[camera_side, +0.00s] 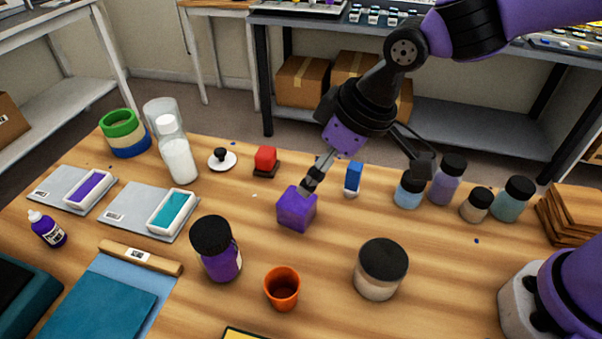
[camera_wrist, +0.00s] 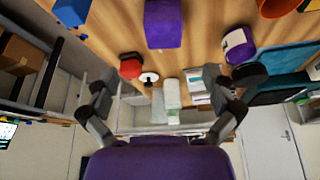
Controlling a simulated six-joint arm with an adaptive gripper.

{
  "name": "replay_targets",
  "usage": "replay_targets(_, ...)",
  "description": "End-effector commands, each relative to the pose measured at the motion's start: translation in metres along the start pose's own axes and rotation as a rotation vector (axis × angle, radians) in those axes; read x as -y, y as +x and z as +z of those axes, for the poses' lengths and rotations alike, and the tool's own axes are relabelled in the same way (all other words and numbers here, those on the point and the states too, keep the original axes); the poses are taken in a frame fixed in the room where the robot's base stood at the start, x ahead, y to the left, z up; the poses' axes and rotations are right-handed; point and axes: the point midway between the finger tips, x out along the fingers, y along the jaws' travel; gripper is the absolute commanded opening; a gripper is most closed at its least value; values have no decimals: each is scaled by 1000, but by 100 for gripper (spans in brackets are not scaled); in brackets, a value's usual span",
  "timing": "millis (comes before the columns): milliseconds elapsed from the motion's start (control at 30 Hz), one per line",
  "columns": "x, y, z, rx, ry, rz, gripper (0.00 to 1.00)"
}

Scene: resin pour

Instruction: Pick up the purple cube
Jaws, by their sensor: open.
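The purple cube (camera_side: 297,211) sits on the wooden table near the middle of the side view. It also shows at the top centre of the wrist view (camera_wrist: 163,25). My gripper (camera_side: 366,175) is open and empty, with its fingers spread wide. In the side view one fingertip appears just above the cube's top right edge, and I cannot tell if it touches. The other finger is well off to the right, over the small jars. In the wrist view the cube lies beyond my gripper (camera_wrist: 158,86), not between the fingers.
Near the cube stand a blue block (camera_side: 353,178), a red block (camera_side: 265,160), a dark-lidded purple jar (camera_side: 222,262), an orange cup (camera_side: 282,288) and a wide dark-lidded jar (camera_side: 379,270). Several small jars (camera_side: 447,182) stand at the right. Table around the cube is bare.

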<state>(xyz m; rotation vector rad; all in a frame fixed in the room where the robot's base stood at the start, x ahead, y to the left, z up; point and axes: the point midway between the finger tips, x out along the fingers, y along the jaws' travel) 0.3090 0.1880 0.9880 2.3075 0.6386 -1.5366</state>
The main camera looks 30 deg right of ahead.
Motion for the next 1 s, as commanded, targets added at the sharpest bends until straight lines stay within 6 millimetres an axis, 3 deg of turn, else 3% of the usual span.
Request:
replay_targets(200,4,36,0,8,-9,-4,98)
replay_targets(467,4,62,1,5,-8,-3,98)
replay_targets(700,5,99,3,5,-8,-3,98)
replay_targets(1000,5,106,2,3,-8,-3,98)
